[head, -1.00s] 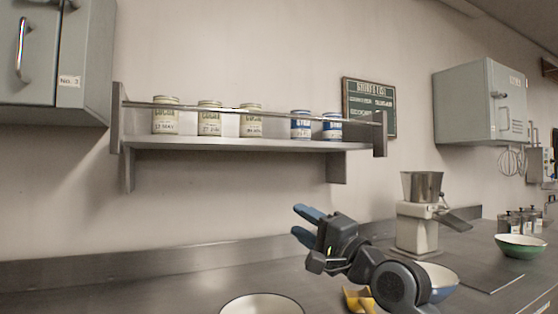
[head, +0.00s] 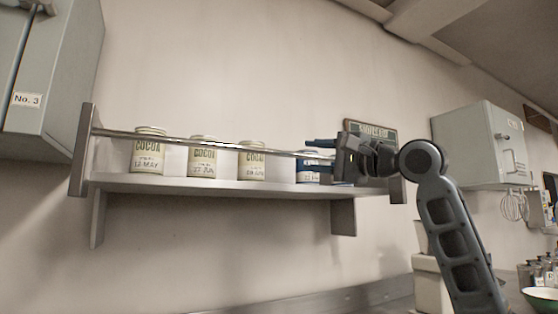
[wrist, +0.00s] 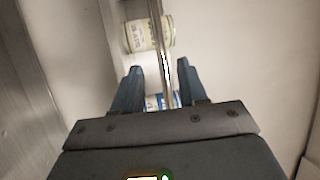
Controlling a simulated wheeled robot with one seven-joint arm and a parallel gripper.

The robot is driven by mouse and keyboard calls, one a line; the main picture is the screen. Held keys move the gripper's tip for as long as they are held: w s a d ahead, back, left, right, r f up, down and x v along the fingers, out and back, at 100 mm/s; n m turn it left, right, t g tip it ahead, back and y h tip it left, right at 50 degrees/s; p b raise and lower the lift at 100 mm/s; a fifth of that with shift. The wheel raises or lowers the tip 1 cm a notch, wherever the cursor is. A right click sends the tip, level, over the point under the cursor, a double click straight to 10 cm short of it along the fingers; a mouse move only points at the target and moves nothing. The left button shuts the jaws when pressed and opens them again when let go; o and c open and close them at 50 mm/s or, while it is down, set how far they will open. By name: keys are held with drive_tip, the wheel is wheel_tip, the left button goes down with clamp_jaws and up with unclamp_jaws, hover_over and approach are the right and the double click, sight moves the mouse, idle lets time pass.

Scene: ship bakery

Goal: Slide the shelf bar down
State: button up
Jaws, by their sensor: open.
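The shelf bar (head: 215,144) is a thin metal rail along the front of the wall shelf (head: 215,187), above the board and in front of the tins. My gripper (head: 308,149) is at the bar's right part, its fingers pointing left. In the wrist view the bar (wrist: 166,55) runs lengthwise between the two open fingers of my gripper (wrist: 160,68), with a gap on each side. The bar's right end is hidden behind my gripper in the head view.
Cocoa tins (head: 149,151) stand on the shelf behind the bar. A blue-labelled tin (head: 309,172) is partly hidden by my gripper. A grey cabinet (head: 50,80) hangs at left, another (head: 478,145) at right. A dark sign (head: 370,131) is behind my gripper.

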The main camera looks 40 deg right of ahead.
sight(290, 154)
drive_tip(key=shift+p+x, duration=0.4)
drive_tip(key=shift+x, duration=3.6)
drive_tip(key=shift+r, duration=0.1)
drive_tip(key=shift+c, duration=0.2)
clamp_jaws()
